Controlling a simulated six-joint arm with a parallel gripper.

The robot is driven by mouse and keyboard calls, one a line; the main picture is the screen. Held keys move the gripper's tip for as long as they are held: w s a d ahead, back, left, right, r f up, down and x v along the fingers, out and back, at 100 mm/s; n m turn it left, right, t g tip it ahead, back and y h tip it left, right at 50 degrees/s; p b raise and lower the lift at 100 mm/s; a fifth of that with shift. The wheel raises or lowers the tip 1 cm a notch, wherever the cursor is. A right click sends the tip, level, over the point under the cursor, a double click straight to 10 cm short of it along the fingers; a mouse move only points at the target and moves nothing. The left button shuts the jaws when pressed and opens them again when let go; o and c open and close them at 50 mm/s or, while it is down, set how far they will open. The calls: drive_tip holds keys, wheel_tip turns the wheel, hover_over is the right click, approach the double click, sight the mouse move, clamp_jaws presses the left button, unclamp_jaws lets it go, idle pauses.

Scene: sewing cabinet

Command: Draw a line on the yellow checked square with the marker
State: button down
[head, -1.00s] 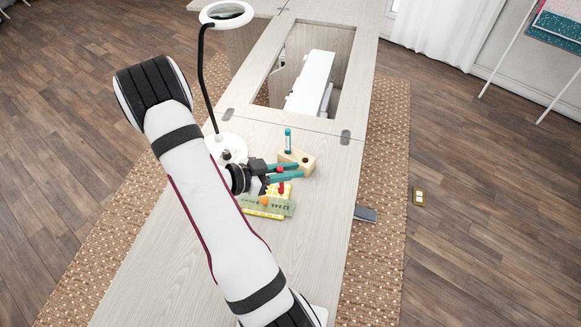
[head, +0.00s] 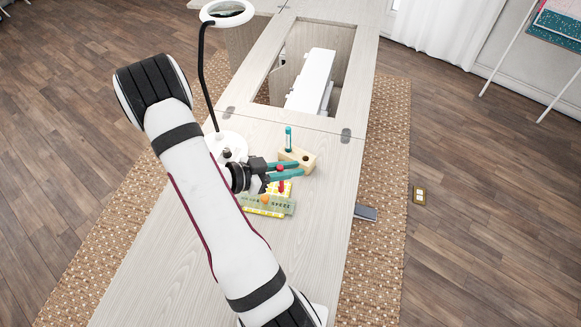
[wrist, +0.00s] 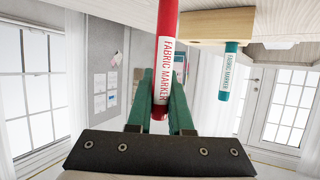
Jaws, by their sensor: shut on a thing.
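My gripper (head: 286,172) is shut on the red fabric marker (head: 281,185), which stands roughly upright between its green fingers. In the wrist view the marker (wrist: 166,45) shows its white label, and one end runs out of the picture. The yellow checked square (head: 286,188) lies on the table below the gripper, partly hidden by the marker and by a greenish ruler (head: 280,207) with an orange knob (head: 264,199). The ruler lies across the near part of the square. The marker's lower end is over the square, just beyond the ruler. I cannot tell whether it touches the cloth.
A wooden block (head: 305,158) behind the gripper holds a teal marker (head: 288,138) upright. A ring lamp (head: 227,12) has its white base (head: 228,142) to the left. A cabinet opening (head: 335,70) lies farther back. The near tabletop (head: 290,250) is clear.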

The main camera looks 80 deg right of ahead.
drive_tip(key=shift+f, duration=0.25)
idle(0.4)
drive_tip(key=shift+w, duration=0.7)
idle(0.3)
drive_tip(key=shift+w, duration=0.3)
drive_tip(key=shift+w, duration=0.3)
drive_tip(key=shift+w+a, duration=0.1)
drive_tip(key=shift+w, duration=0.1)
drive_tip(key=shift+w, duration=0.1)
idle(0.6)
drive_tip(key=shift+w, duration=0.35)
drive_tip(key=shift+w, duration=0.2)
drive_tip(key=shift+w, duration=0.35)
